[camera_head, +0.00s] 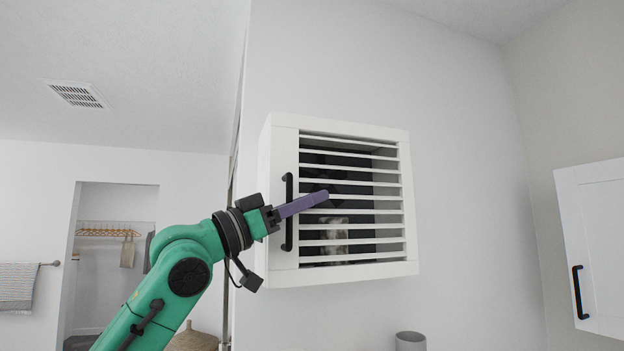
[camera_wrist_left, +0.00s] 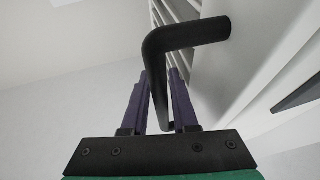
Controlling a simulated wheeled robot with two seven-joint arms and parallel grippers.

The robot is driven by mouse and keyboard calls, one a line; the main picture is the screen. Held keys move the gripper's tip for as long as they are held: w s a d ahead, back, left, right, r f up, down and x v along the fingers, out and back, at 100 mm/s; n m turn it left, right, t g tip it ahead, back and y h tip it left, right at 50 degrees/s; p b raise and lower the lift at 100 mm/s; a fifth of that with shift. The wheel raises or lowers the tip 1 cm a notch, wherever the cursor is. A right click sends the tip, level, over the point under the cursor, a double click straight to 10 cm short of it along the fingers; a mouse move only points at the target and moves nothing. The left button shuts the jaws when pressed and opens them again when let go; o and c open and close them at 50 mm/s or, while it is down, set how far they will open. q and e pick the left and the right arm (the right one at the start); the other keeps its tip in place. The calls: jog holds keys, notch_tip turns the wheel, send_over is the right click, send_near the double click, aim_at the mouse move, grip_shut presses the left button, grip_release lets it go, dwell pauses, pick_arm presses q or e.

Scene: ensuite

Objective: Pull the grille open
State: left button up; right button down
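The grille (camera_head: 352,181) is a white slatted door on a white wall cabinet. It appears closed, flat with the cabinet front. Its black bar handle (camera_head: 289,232) stands upright along the left side of the door. My left gripper (camera_head: 315,199) reaches in from the left, with its purple fingers across the middle of the handle. In the left wrist view the handle (camera_wrist_left: 158,62) passes between the two purple fingers (camera_wrist_left: 160,88). My right gripper is not in view.
A second white cabinet door (camera_head: 600,240) with a black handle is at the right. A grey cylinder (camera_head: 410,341) stands below the grille cabinet. At the left are a closet recess with hangers (camera_head: 107,232) and a hanging towel (camera_head: 17,286). The space before the grille looks clear.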

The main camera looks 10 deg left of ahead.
pick_arm(q)
jog(key=shift+s+a+r, duration=0.25)
jog(key=shift+a, duration=0.15)
jog(key=shift+s+a, duration=0.15)
jog(key=shift+a, duration=0.05)
jog(key=shift+c, duration=0.7)
grip_shut()
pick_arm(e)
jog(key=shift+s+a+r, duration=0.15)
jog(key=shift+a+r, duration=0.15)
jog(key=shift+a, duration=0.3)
pick_arm(q)
jog(key=shift+d, duration=0.1)
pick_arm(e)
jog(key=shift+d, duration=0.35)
